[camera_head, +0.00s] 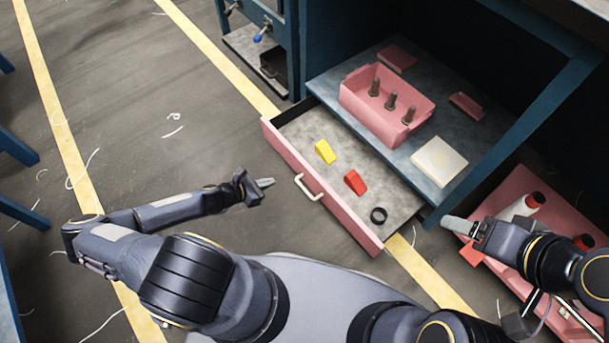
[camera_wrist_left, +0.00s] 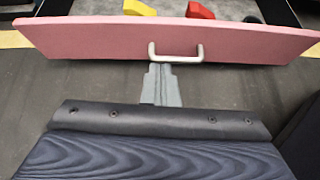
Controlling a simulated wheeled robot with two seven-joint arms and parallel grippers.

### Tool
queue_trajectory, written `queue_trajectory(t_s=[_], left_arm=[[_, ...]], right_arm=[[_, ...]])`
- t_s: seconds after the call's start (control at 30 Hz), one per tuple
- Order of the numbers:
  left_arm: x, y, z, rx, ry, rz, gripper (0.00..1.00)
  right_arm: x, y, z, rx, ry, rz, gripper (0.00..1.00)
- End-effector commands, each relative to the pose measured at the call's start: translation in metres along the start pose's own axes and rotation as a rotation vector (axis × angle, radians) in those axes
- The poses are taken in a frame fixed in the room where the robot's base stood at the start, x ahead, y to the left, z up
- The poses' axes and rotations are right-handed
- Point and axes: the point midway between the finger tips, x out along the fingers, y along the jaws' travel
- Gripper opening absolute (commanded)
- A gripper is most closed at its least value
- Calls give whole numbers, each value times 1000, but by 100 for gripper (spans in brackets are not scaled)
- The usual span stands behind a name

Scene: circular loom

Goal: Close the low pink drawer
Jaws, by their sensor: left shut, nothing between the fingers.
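The low pink drawer (camera_head: 336,199) is pulled out from under the blue workbench, with a pale bar handle (camera_head: 308,187) on its front. The drawer front (camera_wrist_left: 100,37) and its handle (camera_wrist_left: 176,58) also show in the left wrist view. My left gripper (camera_head: 268,183) is shut and empty, in front of the drawer and a little left of the handle in the head view. In the left wrist view its fingertips (camera_wrist_left: 161,68) point at the handle; whether they touch it is unclear. My right gripper (camera_head: 447,222) is at the right, over a lower pink surface; its finger gap does not show clearly.
The drawer holds a yellow piece (camera_head: 325,152), a red piece (camera_head: 355,182) and a black ring (camera_head: 378,215). A pink bin (camera_head: 362,117) with dark bolts stands on the bench shelf (camera_head: 330,85). A pink tray (camera_head: 512,190) with bottles lies right.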

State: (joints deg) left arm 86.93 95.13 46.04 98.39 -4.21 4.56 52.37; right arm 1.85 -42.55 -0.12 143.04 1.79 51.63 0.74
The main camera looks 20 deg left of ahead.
Motion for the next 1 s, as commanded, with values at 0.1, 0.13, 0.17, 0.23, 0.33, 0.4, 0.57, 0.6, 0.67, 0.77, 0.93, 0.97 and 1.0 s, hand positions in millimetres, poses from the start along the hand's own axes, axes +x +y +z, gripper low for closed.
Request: queue_trajectory(t_s=[0.1,0.13,0.17,0.23,0.33,0.4,0.57,0.6,0.67,0.77,0.93,0.97,1.0], left_arm=[[8,2,-10,-51,-9,29,0],[10,2,-10,-54,-10,30,0],[12,2,-10,-54,-10,30,0],[20,2,-10,-52,-10,28,0],[38,1,-11,-50,-11,26,0],[53,1,-11,-50,-10,25,0],[89,2,-11,-48,-10,25,0],[97,2,-11,-47,-10,25,0],[109,2,-10,-48,-10,24,0],[122,4,-1,-46,-9,25,0],[136,5,9,-48,-8,27,0],[137,6,10,-48,-8,27,0],[138,6,11,-49,-8,27,0]], right_arm=[[5,2,2,0,0,0,77],[6,2,3,0,0,0,77],[6,3,3,0,0,0,77],[9,4,4,0,1,0,77],[15,7,7,0,1,0,77],[20,9,10,0,0,0,77],[31,14,16,0,0,0,77],[34,16,17,0,0,0,77],[37,17,19,0,0,0,77],[41,19,21,0,0,0,77],[45,20,23,0,0,0,77],[45,21,23,0,0,0,77],[45,21,23,0,0,0,77]])
